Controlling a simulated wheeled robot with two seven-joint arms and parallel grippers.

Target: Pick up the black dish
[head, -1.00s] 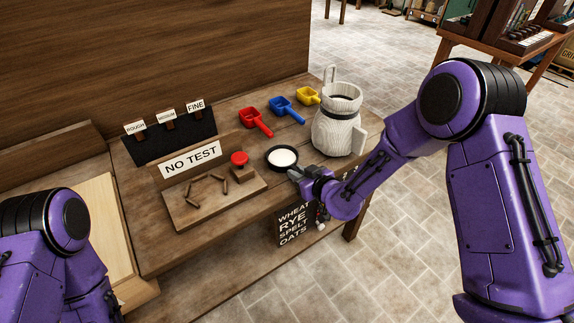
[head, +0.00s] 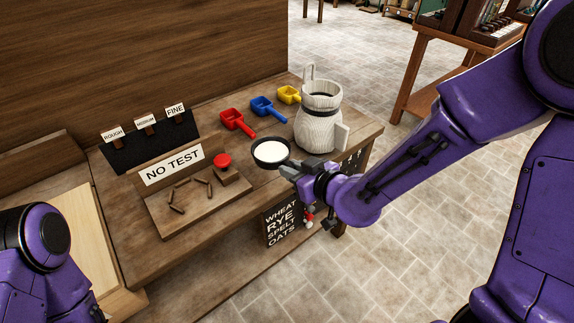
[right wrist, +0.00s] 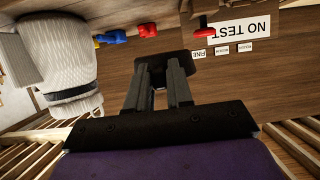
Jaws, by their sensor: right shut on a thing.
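The black dish (head: 257,163) is round and shallow, with a white fill that looks level, in the head view. My right gripper (head: 286,169) is shut on its near right rim and holds it seemingly a little above the wooden bench (head: 270,199). In the right wrist view the dish (right wrist: 163,64) is a dark shape at the tips of the two fingers (right wrist: 158,82). The fill is hidden there. Of my left arm only purple links show at the lower left; its gripper is out of view.
A pale ribbed jug-like sack (head: 319,125) stands right behind the dish. Red (head: 236,121), blue (head: 265,109) and yellow (head: 289,94) scoops lie behind. A board with a red button (head: 222,160) and a NO TEST sign (head: 172,165) is at left.

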